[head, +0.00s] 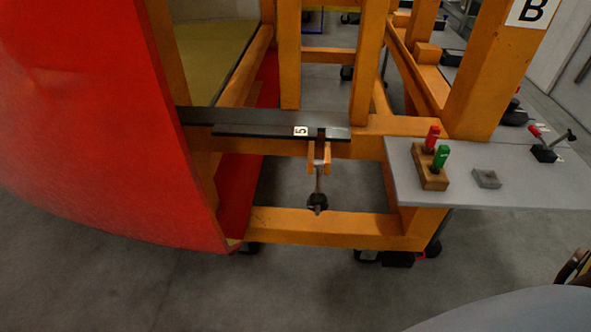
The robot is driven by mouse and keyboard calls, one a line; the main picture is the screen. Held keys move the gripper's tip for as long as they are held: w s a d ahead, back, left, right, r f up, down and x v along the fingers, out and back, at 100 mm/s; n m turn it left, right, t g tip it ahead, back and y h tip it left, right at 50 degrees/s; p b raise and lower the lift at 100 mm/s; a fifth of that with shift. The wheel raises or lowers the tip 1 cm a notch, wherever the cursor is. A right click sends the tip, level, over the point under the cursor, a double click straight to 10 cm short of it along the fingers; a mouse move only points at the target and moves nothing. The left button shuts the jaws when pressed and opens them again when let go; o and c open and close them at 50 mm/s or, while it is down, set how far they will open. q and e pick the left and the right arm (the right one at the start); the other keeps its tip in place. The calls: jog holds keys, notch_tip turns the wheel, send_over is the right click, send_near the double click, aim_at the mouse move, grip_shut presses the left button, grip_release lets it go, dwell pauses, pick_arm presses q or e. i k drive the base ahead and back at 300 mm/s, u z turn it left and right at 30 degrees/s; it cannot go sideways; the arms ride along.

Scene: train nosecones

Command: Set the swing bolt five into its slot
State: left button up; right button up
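The swing bolt five (319,182) hangs straight down from an orange bracket (311,158) on the orange frame. A dark knob or nut (317,201) is at its lower end. Above it, a dark flat bar (255,131) carries a white label "5" (300,131). A slot (321,134) shows as a dark notch in the bar's front edge, right of the label and directly above the bracket. The bolt is below the slot, outside it.
The red nosecone (100,110) fills the left. A grey shelf (460,198) at the right holds a wooden block (430,168) with red and green handled pieces, a small grey tray (487,178) and a red-tipped lever device (545,152). Open floor lies in front of the lower beam (330,222).

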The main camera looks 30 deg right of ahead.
aim_at(319, 165)
jog(key=u, duration=2.05)
jog(key=k, duration=1.9)
jog(key=z, duration=1.6)
